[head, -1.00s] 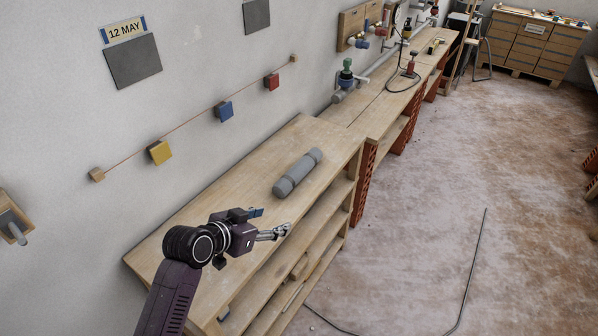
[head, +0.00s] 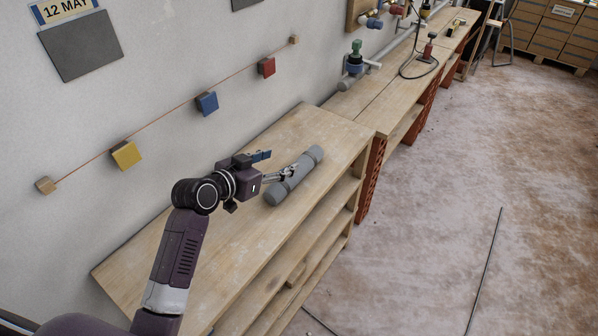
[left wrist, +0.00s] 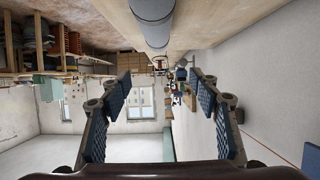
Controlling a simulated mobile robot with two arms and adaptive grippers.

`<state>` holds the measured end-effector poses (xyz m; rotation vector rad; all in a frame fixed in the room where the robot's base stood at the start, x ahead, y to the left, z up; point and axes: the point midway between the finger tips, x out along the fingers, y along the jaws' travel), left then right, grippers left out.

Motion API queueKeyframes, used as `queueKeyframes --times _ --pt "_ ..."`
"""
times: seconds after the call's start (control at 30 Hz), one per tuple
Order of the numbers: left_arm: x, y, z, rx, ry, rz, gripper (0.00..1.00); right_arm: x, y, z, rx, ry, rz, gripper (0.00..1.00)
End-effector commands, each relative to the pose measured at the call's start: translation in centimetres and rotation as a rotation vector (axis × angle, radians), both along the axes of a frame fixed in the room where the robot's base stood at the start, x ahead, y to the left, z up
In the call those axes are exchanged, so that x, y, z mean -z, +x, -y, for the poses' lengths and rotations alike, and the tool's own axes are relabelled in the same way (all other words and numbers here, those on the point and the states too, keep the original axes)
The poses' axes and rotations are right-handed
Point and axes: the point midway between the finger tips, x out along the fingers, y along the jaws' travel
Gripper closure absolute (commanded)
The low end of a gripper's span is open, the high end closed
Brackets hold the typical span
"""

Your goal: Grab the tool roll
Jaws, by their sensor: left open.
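The tool roll, a grey cylinder (head: 296,177), lies on the wooden top of a shelf unit (head: 325,125). In the left wrist view the roll (left wrist: 153,22) shows at the top middle, above and between the spread fingers, with the picture upside down. My left gripper (head: 277,165) is at the near-left end of the roll in the head view, with a finger overlapping the roll in the picture. Its two blue-padded fingers (left wrist: 158,92) are wide apart with nothing between them. I cannot tell whether a finger touches the roll. My right gripper is not in view.
The wall runs along the left, with a string of coloured blocks (head: 207,103) and a grey panel (head: 81,46). A workbench (head: 398,84) with a green-topped fitting (head: 356,58) stands beyond the unit. The floor at right is mostly open, with a thin dark cable (head: 484,270).

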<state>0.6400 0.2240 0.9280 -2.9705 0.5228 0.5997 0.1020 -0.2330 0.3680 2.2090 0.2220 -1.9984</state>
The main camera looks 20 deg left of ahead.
Motion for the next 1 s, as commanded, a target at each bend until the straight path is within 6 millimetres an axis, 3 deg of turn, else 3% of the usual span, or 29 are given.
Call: queueKeyframes --times 0.03,0.27,0.43,0.57,1.0 --pt "1.3 0.0 0.0 0.000 0.000 -0.001 0.44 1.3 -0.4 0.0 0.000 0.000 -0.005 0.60" --pt "4.1 -0.1 0.0 0.000 0.000 0.000 0.44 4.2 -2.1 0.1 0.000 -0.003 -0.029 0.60" --pt "6.0 -0.1 0.0 0.000 0.000 0.000 0.44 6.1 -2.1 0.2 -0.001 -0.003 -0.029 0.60" --pt "6.2 0.2 0.1 0.000 -0.001 0.000 0.44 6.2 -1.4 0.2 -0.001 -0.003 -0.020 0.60" --pt "7.4 4.4 2.1 0.000 -0.004 -0.002 0.44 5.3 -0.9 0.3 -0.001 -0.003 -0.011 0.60"
